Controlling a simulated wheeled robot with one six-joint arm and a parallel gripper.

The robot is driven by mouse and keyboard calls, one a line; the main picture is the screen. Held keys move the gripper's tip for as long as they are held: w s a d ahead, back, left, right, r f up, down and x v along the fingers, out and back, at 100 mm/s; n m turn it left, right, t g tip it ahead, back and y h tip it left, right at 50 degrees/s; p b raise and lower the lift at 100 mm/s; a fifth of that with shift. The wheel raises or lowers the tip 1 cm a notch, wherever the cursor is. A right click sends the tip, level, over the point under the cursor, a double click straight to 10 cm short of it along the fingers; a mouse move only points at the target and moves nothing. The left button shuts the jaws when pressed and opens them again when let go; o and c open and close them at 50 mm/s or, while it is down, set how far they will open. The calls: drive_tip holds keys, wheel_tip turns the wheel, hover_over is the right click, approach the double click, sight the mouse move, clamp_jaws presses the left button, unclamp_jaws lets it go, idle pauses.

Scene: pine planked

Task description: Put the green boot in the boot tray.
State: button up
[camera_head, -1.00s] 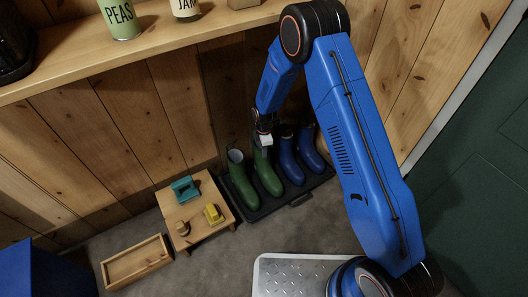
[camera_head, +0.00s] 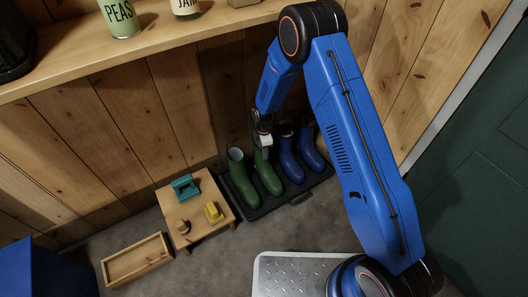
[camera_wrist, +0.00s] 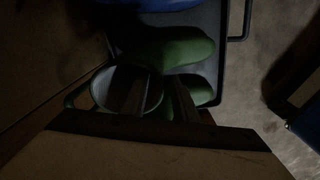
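Two green boots stand upright side by side in the dark boot tray (camera_head: 252,214). The left green boot (camera_head: 243,184) is clear of my gripper. My gripper (camera_head: 264,147) is at the top of the right green boot (camera_head: 268,177), which also shows in the wrist view (camera_wrist: 182,52). In the wrist view my gripper's fingers (camera_wrist: 160,99) are apart, one over the pale boot opening and one beside its rim. They straddle the rim without visibly closing on it. The wrist view is dark, and contact is hard to make out.
Two blue boots (camera_head: 290,163) stand right of the green ones in the tray. A shelf (camera_head: 160,40) overhangs.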

wheel_tip(320, 180, up, 17)
drive_tip(key=shift+r, duration=0.2)
idle(0.6)
